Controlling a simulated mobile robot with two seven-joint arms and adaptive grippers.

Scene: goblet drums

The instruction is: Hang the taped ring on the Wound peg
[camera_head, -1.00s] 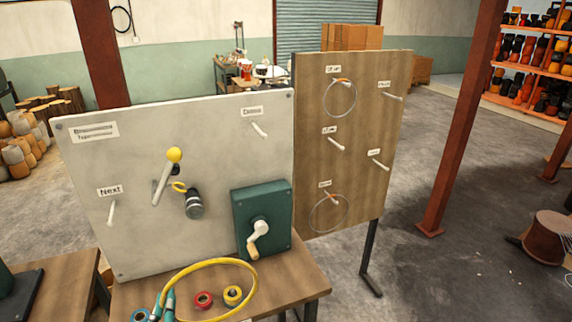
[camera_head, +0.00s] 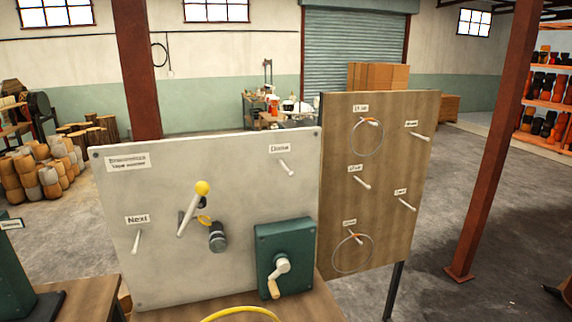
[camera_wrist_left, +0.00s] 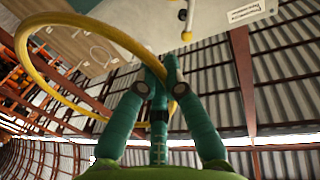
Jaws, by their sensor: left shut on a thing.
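The ring, a large yellow hoop (camera_wrist_left: 90,22), is held by my left gripper (camera_wrist_left: 160,75), whose green-sleeved fingers are closed on it in the wrist view. In the head view only the ring's top arc (camera_head: 243,312) shows at the bottom edge, and the gripper is out of frame. The grey panel has a labelled upper-right peg (camera_head: 287,167) and a labelled lower-left peg (camera_head: 136,242), both empty. The upper-right label is too small to read surely as Wound. My right gripper is not in view.
The grey panel (camera_head: 170,285) carries a yellow-knobbed lever (camera_head: 202,188) and a green crank box (camera_head: 285,235). A wooden board (camera_head: 340,190) behind right has several pegs, two holding thin hoops (camera_head: 381,140) (camera_head: 372,252). The space before the upper-right peg looks clear.

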